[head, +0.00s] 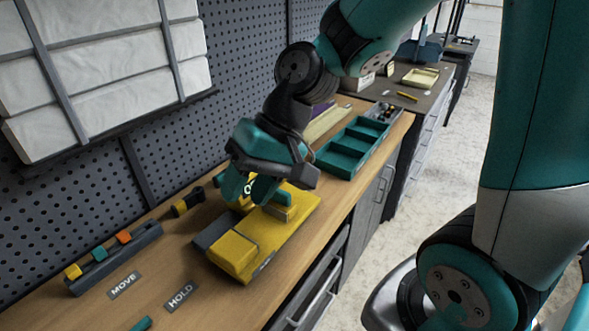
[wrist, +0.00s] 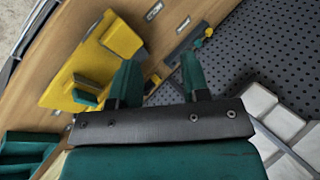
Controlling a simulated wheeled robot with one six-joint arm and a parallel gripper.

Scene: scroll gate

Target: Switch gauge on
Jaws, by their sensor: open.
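A yellow device (head: 292,228), which may be the gauge, lies on the wooden bench below my gripper. It also shows in the wrist view (wrist: 77,68), left of the fingers. It has a raised yellow block (head: 233,254) at its near end and a dark grey part at its side. A teal piece (wrist: 85,98) shows at its edge in the wrist view. My gripper (head: 248,189) is open, with its two teal fingers apart and nothing seen between them. It is over the device's wall side and hides part of it. I cannot tell whether a finger touches it.
A grey rack (head: 115,262) with small coloured blocks stands by the pegboard. Labels reading MOVE (head: 124,285) and HOLD (head: 181,296) lie on the bench. A small black and yellow item (head: 187,203) lies near the wall. A teal tray (head: 353,147) stands beyond the device.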

